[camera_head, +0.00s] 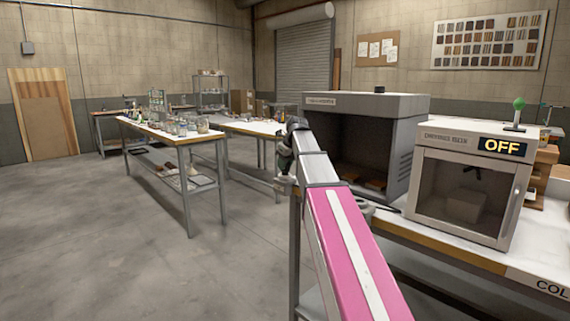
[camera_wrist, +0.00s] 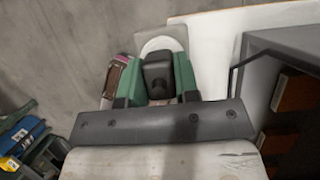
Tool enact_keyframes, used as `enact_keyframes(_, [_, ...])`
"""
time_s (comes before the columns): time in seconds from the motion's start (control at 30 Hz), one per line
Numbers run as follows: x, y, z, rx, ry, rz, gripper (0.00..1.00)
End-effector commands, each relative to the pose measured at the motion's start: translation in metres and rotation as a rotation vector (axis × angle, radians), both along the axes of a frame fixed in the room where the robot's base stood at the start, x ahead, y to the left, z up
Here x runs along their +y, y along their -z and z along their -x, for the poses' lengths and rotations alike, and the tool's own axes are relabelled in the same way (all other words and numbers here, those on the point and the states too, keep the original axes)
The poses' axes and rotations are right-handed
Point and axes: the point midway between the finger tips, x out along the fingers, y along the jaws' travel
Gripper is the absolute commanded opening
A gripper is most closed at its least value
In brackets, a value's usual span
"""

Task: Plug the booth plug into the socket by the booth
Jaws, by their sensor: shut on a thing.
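My gripper (camera_wrist: 159,82) has green fingers shut on a black plug (camera_wrist: 158,72), seen between them in the wrist view. A light grey rounded plate (camera_wrist: 163,40) shows just beyond the plug; I cannot tell whether it is the socket or whether they touch. In the head view my gripper (camera_head: 287,160) is at the left end of the bench, beside the open-fronted grey booth (camera_head: 408,135), mostly hidden behind my pink arm. The booth's grey side also shows in the wrist view (camera_wrist: 262,65). No socket is clearly visible.
Brown boards (camera_wrist: 296,92) lie inside the booth. A table with bottles (camera_head: 150,128) stands left. The floor (camera_head: 110,240) at left is clear.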

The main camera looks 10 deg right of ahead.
Motion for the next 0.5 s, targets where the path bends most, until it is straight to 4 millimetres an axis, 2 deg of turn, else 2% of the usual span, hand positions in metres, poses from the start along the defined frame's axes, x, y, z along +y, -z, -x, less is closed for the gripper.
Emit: enact_keyframes(0.5, [0.0, 0.012, 0.0, 0.001, 0.0, 0.0, 0.06])
